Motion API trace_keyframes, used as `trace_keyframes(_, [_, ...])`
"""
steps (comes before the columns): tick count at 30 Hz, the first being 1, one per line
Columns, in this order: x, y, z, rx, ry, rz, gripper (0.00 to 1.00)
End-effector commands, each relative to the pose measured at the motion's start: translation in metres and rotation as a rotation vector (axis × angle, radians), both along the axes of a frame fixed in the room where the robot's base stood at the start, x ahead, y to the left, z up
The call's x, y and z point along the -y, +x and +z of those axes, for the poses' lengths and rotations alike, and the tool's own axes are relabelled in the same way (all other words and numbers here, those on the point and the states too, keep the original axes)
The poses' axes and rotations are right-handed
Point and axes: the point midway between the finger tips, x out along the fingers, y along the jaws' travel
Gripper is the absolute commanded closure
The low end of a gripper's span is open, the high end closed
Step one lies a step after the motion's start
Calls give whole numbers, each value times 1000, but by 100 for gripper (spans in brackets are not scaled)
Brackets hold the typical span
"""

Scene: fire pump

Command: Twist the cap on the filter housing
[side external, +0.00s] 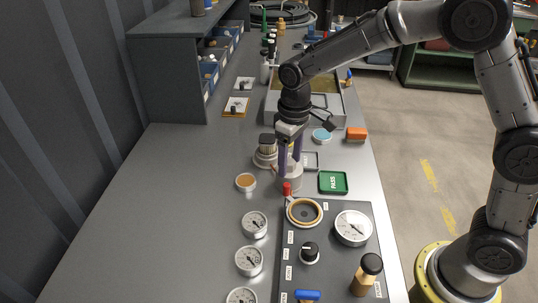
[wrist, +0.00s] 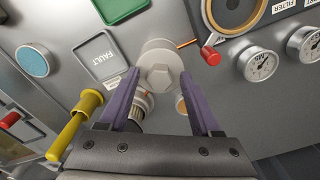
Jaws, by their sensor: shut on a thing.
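The filter housing (side external: 290,180) is a pale metal cylinder standing upright on the grey bench, just behind the instrument panel. Its cap, with a hexagonal top (wrist: 160,76), shows in the wrist view between my fingers. My gripper (side external: 290,164) points straight down over the housing, with its two purple fingers at the cap's level. In the wrist view my gripper (wrist: 160,82) is shut on the cap, one finger on each side. The fingers hide most of the cap in the side view. The cap's thread is not visible.
A red-tipped lever (side external: 287,188) stands close in front of the housing, beside a round gauge ring (side external: 304,211). A green PASS tray (side external: 333,182) and grey FAULT tray (wrist: 101,58) lie nearby. A ribbed cylinder (side external: 266,149) stands to the left.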

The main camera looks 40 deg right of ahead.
Motion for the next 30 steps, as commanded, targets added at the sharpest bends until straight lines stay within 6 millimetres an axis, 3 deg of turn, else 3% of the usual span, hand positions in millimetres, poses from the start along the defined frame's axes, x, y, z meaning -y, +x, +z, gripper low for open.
trace_keyframes(1, [1,-4,-21,-28,-7,0,89])
trace_keyframes(7, [1,-4,-12,-28,-7,0,89])
trace_keyframes(8, [1,-4,-11,-28,-7,0,91])
trace_keyframes(9, [1,-4,-9,-28,-7,0,100])
trace_keyframes(23, [1,-3,12,-23,-5,0,100])
trace_keyframes(26, [0,-2,22,-20,-4,0,100])
trace_keyframes(30, [0,0,53,-13,-3,0,100])
